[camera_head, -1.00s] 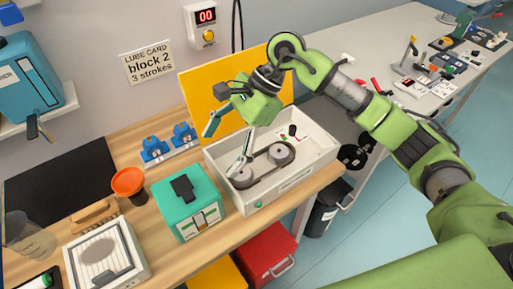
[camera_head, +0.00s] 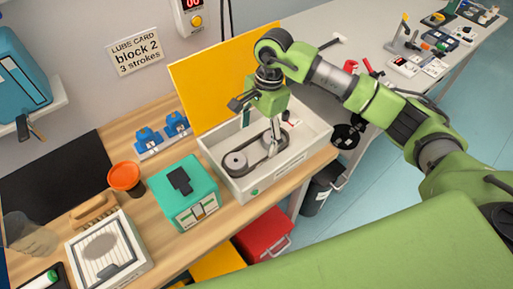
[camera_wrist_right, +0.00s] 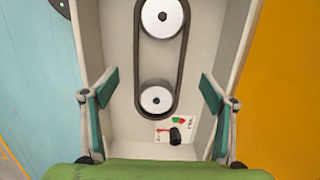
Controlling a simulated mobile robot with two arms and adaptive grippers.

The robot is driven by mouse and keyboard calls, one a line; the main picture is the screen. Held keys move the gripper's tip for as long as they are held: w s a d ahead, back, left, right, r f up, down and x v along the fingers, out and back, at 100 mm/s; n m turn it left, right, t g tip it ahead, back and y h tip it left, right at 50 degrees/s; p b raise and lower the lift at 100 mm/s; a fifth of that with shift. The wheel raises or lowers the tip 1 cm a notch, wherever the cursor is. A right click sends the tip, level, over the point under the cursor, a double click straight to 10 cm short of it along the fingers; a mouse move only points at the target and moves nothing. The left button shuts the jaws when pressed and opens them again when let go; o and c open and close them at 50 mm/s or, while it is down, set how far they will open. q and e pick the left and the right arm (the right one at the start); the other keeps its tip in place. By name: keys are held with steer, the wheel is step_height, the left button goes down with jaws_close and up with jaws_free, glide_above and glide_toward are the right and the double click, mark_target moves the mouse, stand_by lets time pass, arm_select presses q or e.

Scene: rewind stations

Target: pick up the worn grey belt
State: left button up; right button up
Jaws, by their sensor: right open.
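The worn grey belt (camera_head: 262,164) is a dark loop around two pulleys inside a white open box (camera_head: 318,137). In the right wrist view the belt (camera_wrist_right: 137,62) runs around both round white pulley faces, (camera_wrist_right: 156,99) being the nearer pulley. My right gripper (camera_head: 262,130) is over the box, pointing down, open and empty. In the wrist view its fingers (camera_wrist_right: 158,92) stand apart on either side of the nearer pulley's end of the loop. I cannot tell how high the fingertips are above the belt. My left gripper is not in view.
The yellow raised panel (camera_head: 215,80) stands behind the box. A teal box (camera_head: 195,207) stands to its left, with an orange-topped cup (camera_head: 125,176) beyond. A small card with a black knob (camera_wrist_right: 175,133) lies in the box. A red bin (camera_head: 262,235) is below the table edge.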

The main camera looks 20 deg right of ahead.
mark_target(256, 153)
steer(key=f, duration=0.1)
steer(key=f+p, duration=0.1)
steer(key=f, duration=0.1)
steer(key=shift+s+a+f+p, duration=0.15)
steer(key=shift+s+f+p, duration=0.05)
steer(key=shift+f+p, duration=0.1)
steer(key=shift+f, duration=0.4)
steer(key=c, duration=1.2)
